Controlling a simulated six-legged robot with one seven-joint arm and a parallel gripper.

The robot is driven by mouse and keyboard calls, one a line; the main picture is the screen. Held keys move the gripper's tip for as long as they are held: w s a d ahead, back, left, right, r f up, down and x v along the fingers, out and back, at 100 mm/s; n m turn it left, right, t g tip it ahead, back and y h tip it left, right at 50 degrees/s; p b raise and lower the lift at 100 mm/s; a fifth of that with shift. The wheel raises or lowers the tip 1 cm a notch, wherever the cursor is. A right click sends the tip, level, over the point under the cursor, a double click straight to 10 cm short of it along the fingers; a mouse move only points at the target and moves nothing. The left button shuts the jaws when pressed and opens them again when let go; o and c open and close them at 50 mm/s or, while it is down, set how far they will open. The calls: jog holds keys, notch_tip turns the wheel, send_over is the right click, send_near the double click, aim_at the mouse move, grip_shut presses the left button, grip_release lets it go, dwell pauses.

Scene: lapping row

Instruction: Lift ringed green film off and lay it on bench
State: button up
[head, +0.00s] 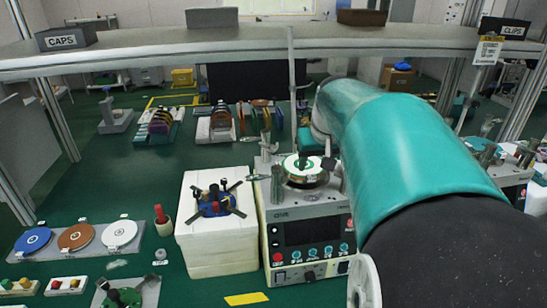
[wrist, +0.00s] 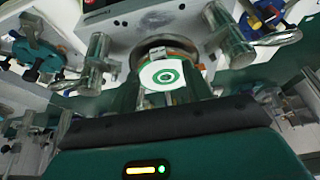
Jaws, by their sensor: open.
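The ringed green film (head: 303,170) is a white disc with a green ring, on the round platen of the lapping machine (head: 306,230). In the wrist view the film (wrist: 165,76) shows its green rings and centre dot, with a small pale tab at its far edge. My gripper (wrist: 168,94) is open, close to the film's near side; I cannot tell whether it touches the film. In the head view my teal arm comes in from the right and partly hides the platen. The green bench top (head: 130,190) lies to the left.
A white block with a blue clamp fixture (head: 213,203) stands just left of the machine. Metal posts (wrist: 98,50) flank the platen. A tray with blue, brown and white discs (head: 77,240) lies at left. Racks of discs stand behind, under a shelf (head: 240,50).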

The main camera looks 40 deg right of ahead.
aim_at(311, 175)
jog(key=x, duration=0.5)
jog(key=shift+d, duration=0.1)
jog(key=c, duration=1.1)
jog(key=shift+o, duration=0.2)
